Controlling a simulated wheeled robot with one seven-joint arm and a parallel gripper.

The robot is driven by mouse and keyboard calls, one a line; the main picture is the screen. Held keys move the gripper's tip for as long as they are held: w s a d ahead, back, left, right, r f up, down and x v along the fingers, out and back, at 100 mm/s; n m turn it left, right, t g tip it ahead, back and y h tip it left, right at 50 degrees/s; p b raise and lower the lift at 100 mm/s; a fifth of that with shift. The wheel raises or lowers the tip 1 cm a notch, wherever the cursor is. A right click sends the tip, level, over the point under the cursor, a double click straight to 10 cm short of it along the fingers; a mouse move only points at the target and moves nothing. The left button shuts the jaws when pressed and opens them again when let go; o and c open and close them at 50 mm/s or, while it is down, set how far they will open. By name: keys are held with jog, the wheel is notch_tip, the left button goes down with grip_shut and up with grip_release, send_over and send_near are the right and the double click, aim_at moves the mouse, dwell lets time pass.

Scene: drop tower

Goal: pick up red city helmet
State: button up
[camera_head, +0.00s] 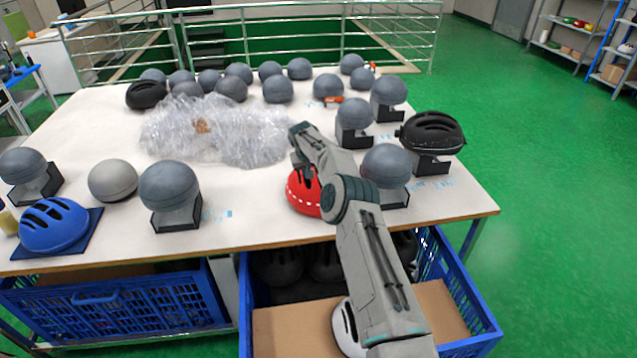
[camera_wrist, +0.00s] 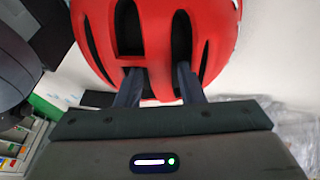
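The red helmet (camera_head: 303,192) stands near the front edge of the white table (camera_head: 247,215). My forearm partly hides its right side in the head view. The helmet also fills the top of the wrist view (camera_wrist: 158,88), with dark vents between red ribs. My gripper (camera_head: 305,172) is at the helmet's top from above. In the wrist view, its two fingers (camera_wrist: 158,85) reach into vents on both sides of a red rib and appear shut on it. The fingertips are hidden inside the vents. I see no clear gap between helmet and table.
A dark grey headform (camera_head: 386,166) stands close right of my gripper. A black helmet (camera_head: 433,132) sits further right. Clear plastic wrap (camera_head: 215,130) lies behind left. A blue helmet (camera_head: 54,225) is far left. A blue crate (camera_head: 470,300) stands below the front edge.

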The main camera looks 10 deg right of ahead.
grip_shut()
jog(key=shift+r, duration=0.15)
